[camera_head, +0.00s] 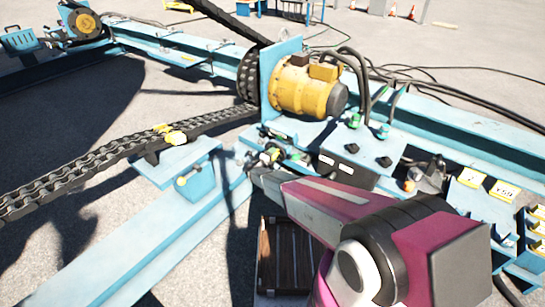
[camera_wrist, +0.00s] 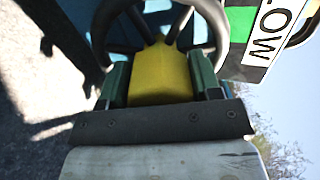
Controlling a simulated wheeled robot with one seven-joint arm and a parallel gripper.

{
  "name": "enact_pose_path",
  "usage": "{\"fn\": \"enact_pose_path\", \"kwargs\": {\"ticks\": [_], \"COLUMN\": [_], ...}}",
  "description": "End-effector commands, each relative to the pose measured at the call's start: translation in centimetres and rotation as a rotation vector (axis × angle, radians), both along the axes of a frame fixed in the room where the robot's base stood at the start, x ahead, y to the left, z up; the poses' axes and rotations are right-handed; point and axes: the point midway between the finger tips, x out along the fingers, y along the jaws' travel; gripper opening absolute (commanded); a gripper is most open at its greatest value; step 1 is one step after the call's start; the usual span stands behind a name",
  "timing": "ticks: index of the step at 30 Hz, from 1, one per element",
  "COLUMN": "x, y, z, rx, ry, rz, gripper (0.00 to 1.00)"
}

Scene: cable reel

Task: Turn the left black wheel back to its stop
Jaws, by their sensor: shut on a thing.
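In the wrist view a black wheel (camera_wrist: 214,27) with a dark curved rim and spokes fills the top middle. A yellow part (camera_wrist: 160,78) lies in front of its spokes. My gripper (camera_wrist: 158,72) has its two green-padded fingers at either side of this yellow part, within the rim's width, and is shut on the wheel there. The exact contact is hard to see. In the head view my arm reaches to the wheel area beside the blue frame (camera_head: 210,210); the fingers and most of the wheel are hidden or too small to tell. The wheel's stop cannot be made out.
A yellow motor (camera_head: 300,92) and a blue control box (camera_head: 340,138) with black and green fittings stand behind my arm. A heavy chain (camera_head: 90,165) runs left. A green, white and black sign (camera_wrist: 262,35) is close to the right of the wheel. Open paving lies at far left.

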Motion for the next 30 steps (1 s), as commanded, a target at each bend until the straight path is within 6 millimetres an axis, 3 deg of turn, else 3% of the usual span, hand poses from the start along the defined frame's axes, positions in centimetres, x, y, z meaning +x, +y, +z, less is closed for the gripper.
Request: {"fn": "enact_pose_path", "kwargs": {"ticks": [18,19,21,30], "x": [-0.07,-0.07,-0.07,-0.14], "y": [0.07,0.07,0.06,0.10], "z": [-0.08,-0.08,-0.08,-0.02], "rx": [-0.039,-0.039,-0.038,-0.036], "ry": [0.028,0.028,0.028,0.026], "rz": [0.001,0.001,0.001,0.001], "gripper": [0.15,0.61,0.81,0.81]}}
